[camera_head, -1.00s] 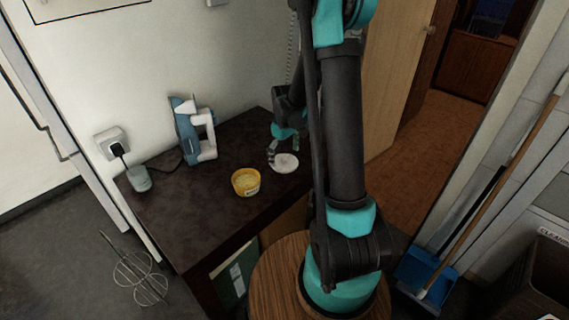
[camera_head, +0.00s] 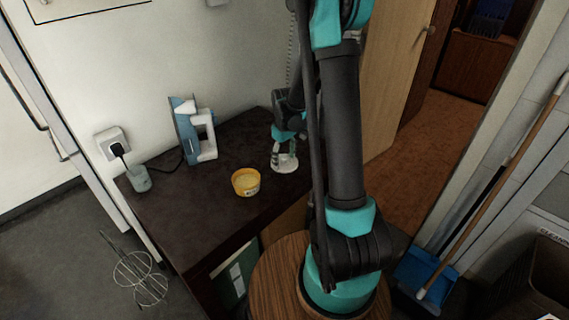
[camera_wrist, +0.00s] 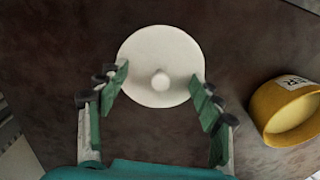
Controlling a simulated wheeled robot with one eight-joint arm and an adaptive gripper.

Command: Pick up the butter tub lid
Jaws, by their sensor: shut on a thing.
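The butter tub lid (camera_wrist: 160,48) is a white round disc with a small knob in the middle. It lies on the dark counter and shows at the upper middle of the wrist view; in the head view the lid (camera_head: 286,168) is partly covered by my gripper (camera_head: 284,152).
A blue and white iron (camera_head: 190,135) stands at the back left of the dark counter (camera_head: 185,215), by the wall. A small cup (camera_head: 139,179) is at the left edge, under a wall socket with a plug. The front left of the counter is clear.

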